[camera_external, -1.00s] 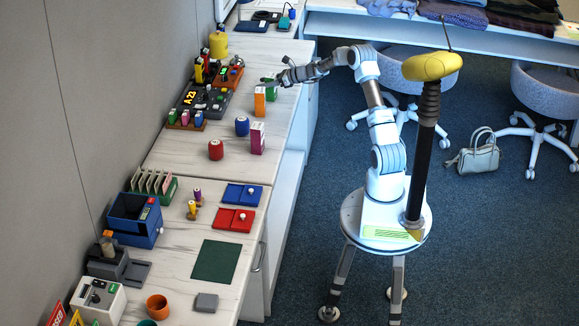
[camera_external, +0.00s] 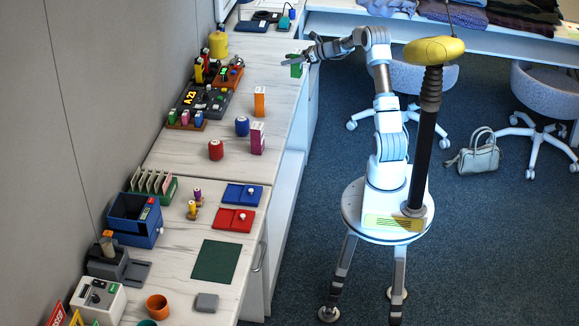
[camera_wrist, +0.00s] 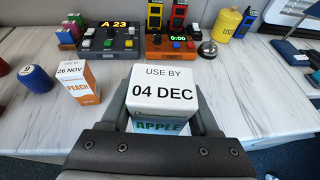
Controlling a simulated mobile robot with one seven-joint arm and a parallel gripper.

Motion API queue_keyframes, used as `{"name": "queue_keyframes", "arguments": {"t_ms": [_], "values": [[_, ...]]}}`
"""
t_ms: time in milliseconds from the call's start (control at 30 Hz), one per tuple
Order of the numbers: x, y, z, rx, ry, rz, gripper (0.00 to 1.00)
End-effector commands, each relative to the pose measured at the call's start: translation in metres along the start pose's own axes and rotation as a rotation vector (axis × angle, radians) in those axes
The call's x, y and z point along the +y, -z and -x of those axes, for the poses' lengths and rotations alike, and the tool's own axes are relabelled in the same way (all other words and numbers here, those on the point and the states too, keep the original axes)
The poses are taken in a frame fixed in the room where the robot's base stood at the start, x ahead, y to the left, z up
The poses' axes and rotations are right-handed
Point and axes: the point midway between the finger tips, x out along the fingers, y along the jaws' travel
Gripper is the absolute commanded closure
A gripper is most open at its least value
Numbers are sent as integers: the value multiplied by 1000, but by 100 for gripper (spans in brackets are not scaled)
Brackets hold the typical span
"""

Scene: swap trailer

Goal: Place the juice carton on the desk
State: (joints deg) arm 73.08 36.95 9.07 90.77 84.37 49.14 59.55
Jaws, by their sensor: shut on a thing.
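My gripper (camera_external: 296,59) is shut on a green apple juice carton (camera_external: 296,70) near the right edge of the desk (camera_external: 195,172). In the wrist view the carton's white top (camera_wrist: 163,90) reads "USE BY 04 DEC", with "APPLE" on its side, between my gripper's fingers (camera_wrist: 163,118). It looks raised above the desk, but the exact gap is unclear. An orange peach carton (camera_external: 260,101), marked "26 NOV" in the wrist view (camera_wrist: 78,83), stands upright on the desk. A magenta carton (camera_external: 257,138) stands nearer the camera.

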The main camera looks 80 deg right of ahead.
Motion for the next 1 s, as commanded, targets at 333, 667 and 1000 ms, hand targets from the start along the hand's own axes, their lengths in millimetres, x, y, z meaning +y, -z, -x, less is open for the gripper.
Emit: {"name": "queue_keyframes", "arguments": {"t_ms": [333, 667, 1000], "values": [[-5, -3, 14, -1, 0, 0, 100], [-5, -45, 30, -3, 1, 7, 100], [42, -70, -9, 0, -88, 36, 100]]}}
